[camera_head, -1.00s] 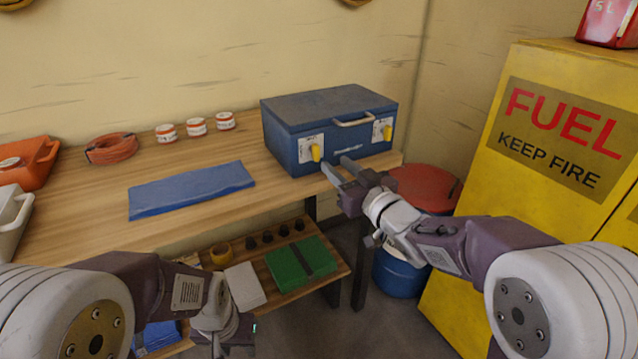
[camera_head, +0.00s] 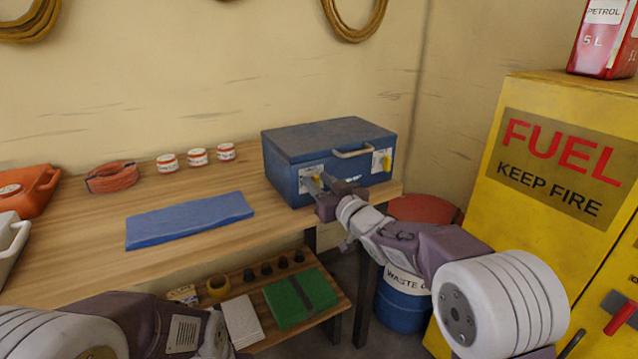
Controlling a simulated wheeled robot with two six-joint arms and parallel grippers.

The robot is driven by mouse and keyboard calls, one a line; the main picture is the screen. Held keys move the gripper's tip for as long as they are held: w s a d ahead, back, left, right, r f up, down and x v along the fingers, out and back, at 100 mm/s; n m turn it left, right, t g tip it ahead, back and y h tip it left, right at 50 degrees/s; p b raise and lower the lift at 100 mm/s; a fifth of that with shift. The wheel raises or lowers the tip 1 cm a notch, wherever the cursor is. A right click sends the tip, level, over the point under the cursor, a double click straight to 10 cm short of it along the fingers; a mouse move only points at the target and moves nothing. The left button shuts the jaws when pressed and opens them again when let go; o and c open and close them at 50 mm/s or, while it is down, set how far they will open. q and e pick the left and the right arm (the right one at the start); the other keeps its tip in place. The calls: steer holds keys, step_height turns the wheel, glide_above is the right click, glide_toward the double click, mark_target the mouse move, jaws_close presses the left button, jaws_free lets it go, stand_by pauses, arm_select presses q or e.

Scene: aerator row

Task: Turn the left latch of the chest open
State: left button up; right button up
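The blue chest (camera_head: 285,160) stands closed at the right end of the wooden bench. Its front has a left latch (camera_head: 308,178) with a yellow lever on a pale plate, now mostly covered by my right gripper. A right latch (camera_head: 382,161) with a yellow lever and a carry handle (camera_head: 353,152) also show. My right gripper (camera_head: 317,183) is at the left latch, its fingers pointing at it. The fingers look apart; whether they touch the lever is hidden. My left arm is at the bottom left, and its gripper is out of the frame.
A yellow fuel cabinet (camera_head: 540,220) stands at the right. A blue waste drum (camera_head: 403,300) is beside the bench.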

jaws_close()
steer(key=shift+s+a+f+n+b, duration=0.1)
steer(key=shift+a+f+n+b, duration=0.1)
steer(key=shift+n+b, duration=2.2)
steer(key=shift+s+a+f+n+b, duration=0.2)
steer(key=shift+n+b, duration=1.1)
steer(key=shift+n, duration=2.15)
steer(key=shift+a+f+n+b, duration=0.1)
steer(key=shift+f+n+b, duration=0.15)
steer(key=shift+n+b, duration=2.15)
steer(key=shift+n+p, duration=0.45)
steer(key=shift+n, duration=0.4)
jaws_free()
